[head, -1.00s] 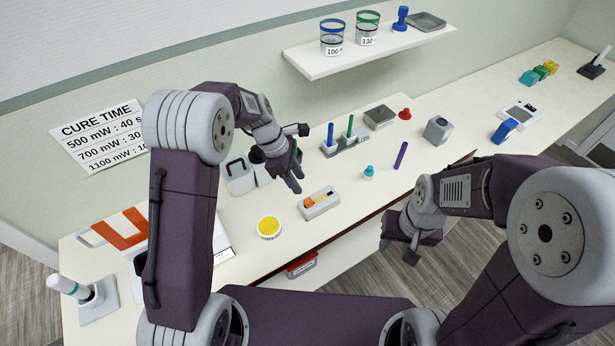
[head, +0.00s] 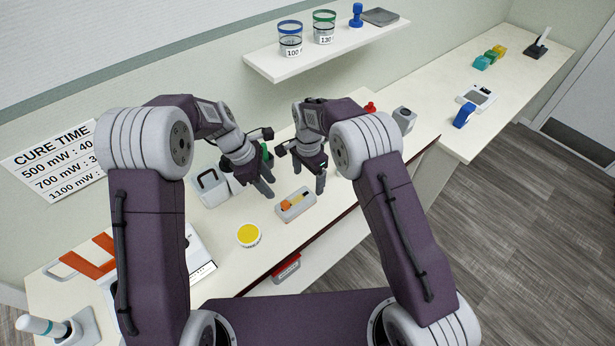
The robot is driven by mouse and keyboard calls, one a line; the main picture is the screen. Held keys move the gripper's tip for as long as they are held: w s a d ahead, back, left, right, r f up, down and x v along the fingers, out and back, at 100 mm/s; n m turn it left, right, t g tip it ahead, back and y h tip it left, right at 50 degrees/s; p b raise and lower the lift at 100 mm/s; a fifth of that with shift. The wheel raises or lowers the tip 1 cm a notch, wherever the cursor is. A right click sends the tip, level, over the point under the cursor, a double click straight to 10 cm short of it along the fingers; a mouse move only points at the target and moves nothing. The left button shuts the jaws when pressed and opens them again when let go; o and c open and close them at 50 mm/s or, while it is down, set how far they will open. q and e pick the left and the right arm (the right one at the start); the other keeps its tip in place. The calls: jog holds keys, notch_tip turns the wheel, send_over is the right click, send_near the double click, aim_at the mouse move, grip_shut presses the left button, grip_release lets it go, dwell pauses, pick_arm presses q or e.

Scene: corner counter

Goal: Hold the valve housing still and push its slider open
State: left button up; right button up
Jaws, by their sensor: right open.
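The valve housing (head: 295,209) is a pale grey block lying on the counter near its front edge. Its slider (head: 288,205) is orange and sits towards the left end of a yellow-orange track on top. My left gripper (head: 268,187) hangs just behind and left of the housing, fingers pointing down; the gap between its fingers is unclear. My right gripper (head: 303,173) is open and empty, above and behind the housing's right end. Neither gripper appears to touch the housing.
A yellow-topped round tub (head: 249,236) stands left of the housing. A grey container (head: 210,189) stands behind left. My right gripper and arm hide much of the rack area behind. A shelf (head: 325,58) with two labelled cups hangs above. The counter around the housing's front is bare.

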aim_at(308, 192)
jog(key=shift+a, duration=0.1)
jog(key=shift+s+f, duration=0.1)
jog(key=shift+f, duration=0.05)
notch_tip(308, 192, down, 9)
jog(key=shift+r, duration=0.15)
jog(key=shift+c, duration=0.3)
